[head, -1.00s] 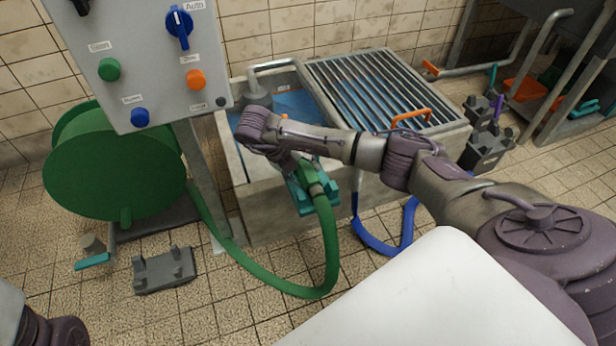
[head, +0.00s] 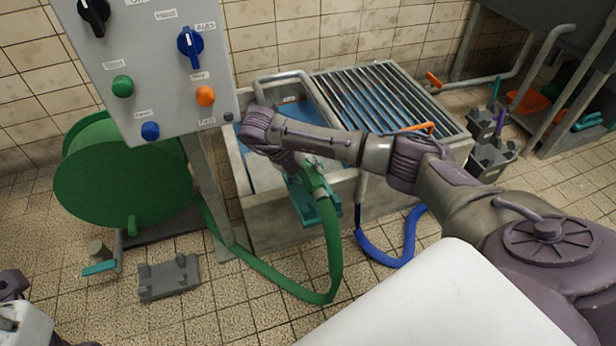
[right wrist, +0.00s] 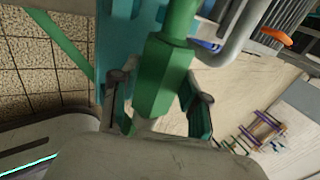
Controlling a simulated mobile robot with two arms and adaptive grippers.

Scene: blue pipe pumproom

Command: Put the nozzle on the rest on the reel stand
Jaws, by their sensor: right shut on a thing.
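The green nozzle (head: 315,180) is at the front wall of the sink, beside a teal holder (head: 301,203). My right gripper (head: 304,172) is shut on it. In the right wrist view the green six-sided nozzle body (right wrist: 163,78) is between the fingers (right wrist: 160,98), with teal behind it. I cannot tell whether it still touches the holder. A green hose (head: 333,245) loops from it along the floor to the green reel (head: 120,185). A grey block with upright prongs (head: 168,278), possibly the rest, is by the reel stand's base (head: 165,228).
A control panel (head: 150,70) on a post (head: 207,185) stands between the reel and the concrete sink (head: 285,222). A blue hose (head: 388,255) hangs right of the nozzle. Grey tool blocks (head: 490,158) stand at right.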

